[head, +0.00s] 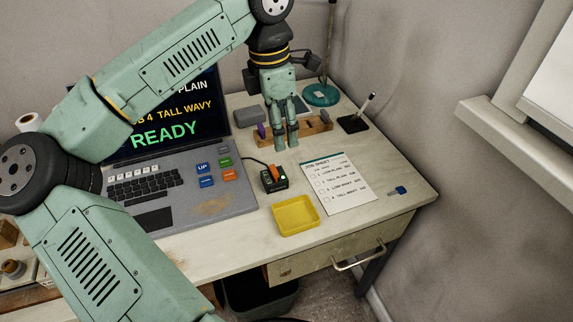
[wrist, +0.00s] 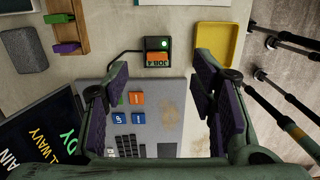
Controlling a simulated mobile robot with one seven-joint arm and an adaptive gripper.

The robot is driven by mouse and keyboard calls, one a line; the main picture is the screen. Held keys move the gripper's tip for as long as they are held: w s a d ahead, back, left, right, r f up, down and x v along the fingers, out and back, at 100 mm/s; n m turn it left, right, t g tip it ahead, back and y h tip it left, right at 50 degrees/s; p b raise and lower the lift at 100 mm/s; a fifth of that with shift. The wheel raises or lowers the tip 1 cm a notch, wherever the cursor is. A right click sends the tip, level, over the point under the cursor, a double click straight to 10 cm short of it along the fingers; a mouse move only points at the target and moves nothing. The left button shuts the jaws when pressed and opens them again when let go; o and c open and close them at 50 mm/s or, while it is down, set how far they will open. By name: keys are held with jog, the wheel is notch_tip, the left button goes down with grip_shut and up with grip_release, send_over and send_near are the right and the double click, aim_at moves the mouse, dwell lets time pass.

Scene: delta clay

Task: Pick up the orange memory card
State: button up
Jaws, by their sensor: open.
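The orange memory card (head: 274,172) stands in the small black card reader (head: 268,187) on the desk, just right of the laptop. In the wrist view the orange card (wrist: 157,63) shows its edge with a "JOB 4" label, and the black reader (wrist: 152,45) has a green light lit. My gripper (head: 287,143) is open and empty, pointing down over the desk near the wooden rack, behind the reader in the head view. In the wrist view the open fingers (wrist: 161,84) lie on either side of the picture, with the card between and beyond them.
A wooden rack (head: 318,125) holds a purple card (wrist: 67,47) and a green card (wrist: 58,18). A yellow tray (head: 296,231) and a job sheet (head: 339,183) lie near the reader. A blue card (head: 398,190) lies at right. The laptop (head: 212,208) stands left.

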aim_at(274, 169)
jog(key=shift+y, duration=0.5)
jog(key=f, duration=0.1)
jog(key=a+f, duration=0.1)
jog(key=f, duration=0.3)
jog(key=shift+w+a+p, duration=0.1)
jog(key=shift+a+p, duration=0.25)
jog(key=shift+p, duration=0.05)
jog(key=shift+d+f+p, duration=0.15)
jog(key=shift+f+p, duration=0.85)
jog(key=shift+f, duration=2.1)
jog(key=shift+c, duration=0.3)
jog(key=c, duration=0.8)
jog(key=shift+c, duration=0.2)
